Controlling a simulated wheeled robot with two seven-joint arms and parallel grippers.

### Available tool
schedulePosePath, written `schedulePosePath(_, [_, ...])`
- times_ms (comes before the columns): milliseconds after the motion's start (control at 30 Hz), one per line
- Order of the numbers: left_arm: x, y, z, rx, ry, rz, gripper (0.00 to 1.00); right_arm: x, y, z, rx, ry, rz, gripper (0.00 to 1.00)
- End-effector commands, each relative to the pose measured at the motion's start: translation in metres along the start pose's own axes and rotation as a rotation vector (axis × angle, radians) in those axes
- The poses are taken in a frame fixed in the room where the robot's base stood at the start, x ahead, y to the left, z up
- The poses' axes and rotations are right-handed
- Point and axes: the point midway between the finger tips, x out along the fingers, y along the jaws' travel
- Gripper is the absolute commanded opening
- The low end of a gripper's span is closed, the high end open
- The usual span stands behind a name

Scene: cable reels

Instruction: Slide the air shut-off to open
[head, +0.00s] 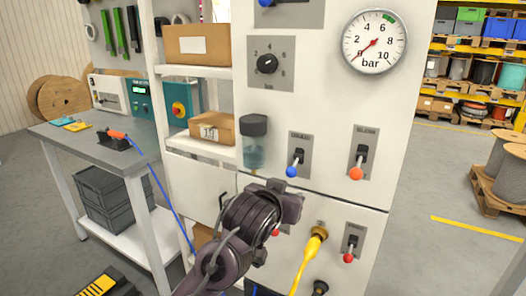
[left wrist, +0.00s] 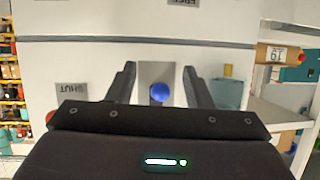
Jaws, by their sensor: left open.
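A lever with a blue ball knob (head: 291,172) stands on a grey plate on the white panel; the ball (left wrist: 160,92) shows between my fingers in the left wrist view. I cannot tell from the small labels whether it is the air shut-off. My left gripper (left wrist: 159,70) is open, its fingers on either side of the ball; contact is not visible. In the head view my left gripper (head: 293,198) is just below this lever, its fingers mostly hidden. An orange-knobbed lever (head: 356,173) stands to the right. An upside-down "SHUT" label (left wrist: 72,90) shows in the wrist view.
A clear container (head: 254,145) sits close left of the blue lever. A yellow plug and cable (head: 314,243) and a red-knobbed lever (head: 348,257) are below. A pressure gauge (head: 374,41) and a black dial (head: 267,64) are above. A grey workbench (head: 70,140) stands left.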

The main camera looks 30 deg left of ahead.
Motion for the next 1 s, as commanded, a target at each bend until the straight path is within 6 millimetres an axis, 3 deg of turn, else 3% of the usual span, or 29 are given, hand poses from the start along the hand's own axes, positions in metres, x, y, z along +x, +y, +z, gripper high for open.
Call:
schedulePosePath(33, [-0.004,-0.008,-0.045,-0.02,0.099,-0.019,0.46,0.0,0.0,0.0,0.0,0.0,0.0,0.0])
schedulePosePath(200, [-0.037,-0.035,-0.172,-0.11,0.391,-0.064,0.46,0.0,0.0,0.0,0.0,0.0,0.0,0.0])
schedulePosePath(300, [-0.068,-0.052,-0.235,-0.16,0.545,-0.083,0.46,0.0,0.0,0.0,0.0,0.0,0.0,0.0])
schedulePosePath(400, [-0.099,-0.067,-0.281,-0.201,0.665,-0.095,0.46,0.0,0.0,0.0,0.0,0.0,0.0,0.0])
schedulePosePath(500, [-0.122,-0.077,-0.309,-0.23,0.745,-0.101,0.46,0.0,0.0,0.0,0.0,0.0,0.0,0.0])
schedulePosePath(667, [-0.134,-0.084,-0.328,-0.247,0.79,-0.103,0.46,-0.002,0.0,0.0,0.0,0.0,0.0,0.0])
schedulePosePath(1000, [-0.1,-0.093,-0.364,-0.247,0.787,-0.105,0.46,-0.026,0.0,-0.002,0.0,0.0,0.0,0.0])
